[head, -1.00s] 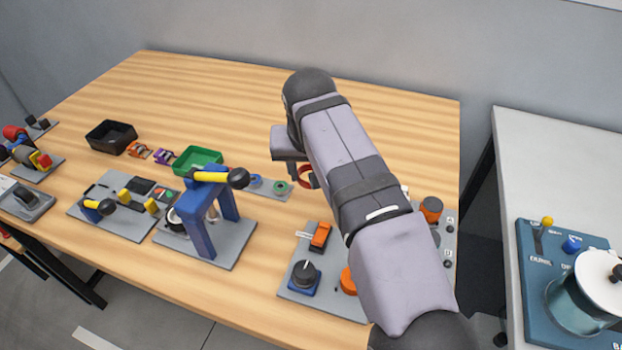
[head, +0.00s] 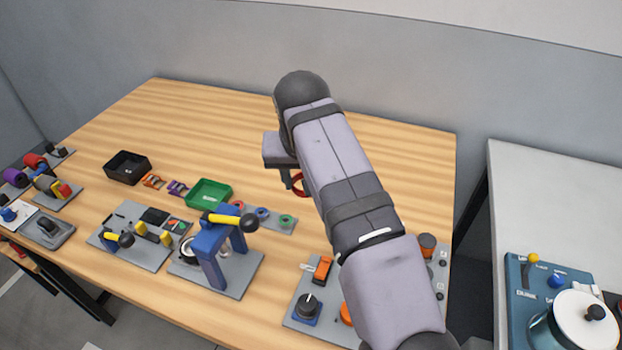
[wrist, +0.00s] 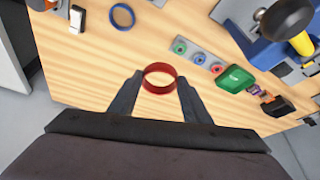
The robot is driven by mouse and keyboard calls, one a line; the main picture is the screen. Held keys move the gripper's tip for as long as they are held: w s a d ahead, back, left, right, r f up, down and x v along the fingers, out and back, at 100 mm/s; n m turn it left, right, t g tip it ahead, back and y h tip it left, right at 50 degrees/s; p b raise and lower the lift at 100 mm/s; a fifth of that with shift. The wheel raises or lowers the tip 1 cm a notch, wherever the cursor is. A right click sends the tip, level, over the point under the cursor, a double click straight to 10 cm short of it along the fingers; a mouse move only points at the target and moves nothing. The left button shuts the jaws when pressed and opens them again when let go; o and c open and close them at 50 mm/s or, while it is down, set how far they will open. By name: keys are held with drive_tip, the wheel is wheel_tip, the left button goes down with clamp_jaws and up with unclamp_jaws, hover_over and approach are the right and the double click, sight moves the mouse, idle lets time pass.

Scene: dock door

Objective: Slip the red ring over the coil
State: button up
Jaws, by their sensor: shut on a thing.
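The red ring (wrist: 159,78) is held between the two fingertips of my gripper (wrist: 159,84), clear of other things, over bare wood in the wrist view. Part of the ring (head: 299,184) shows below my wrist in the head view; my arm hides the rest. A grey strip (wrist: 193,57) carrying small green, blue and red round pieces lies to the right of the ring in the wrist view, apart from it. It also shows in the head view (head: 275,221). I cannot tell which piece is the coil.
A blue ring (wrist: 122,16) lies on the table. A green tray (head: 208,194) and a black tray (head: 127,168) stand left of my gripper. A blue frame with a yellow lever (head: 231,219) rises nearer the front. The back of the table is clear.

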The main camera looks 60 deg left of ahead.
drive_tip(key=s+p+v, duration=0.2)
drive_tip(key=p+v, duration=0.6)
drive_tip(key=p, duration=0.2)
drive_tip(key=w+d+f+m+t+h+p, duration=0.2)
drive_tip(key=d+f+m+h+p, duration=0.4)
drive_tip(key=d+f+m, duration=0.9)
drive_tip(key=shift+w+d+f+m+p, duration=0.2)
drive_tip(key=shift+d+m+p, duration=0.6)
drive_tip(key=shift+d+m, duration=0.65)
drive_tip(key=shift+a+m, duration=0.2)
drive_tip(key=shift+m, duration=0.05)
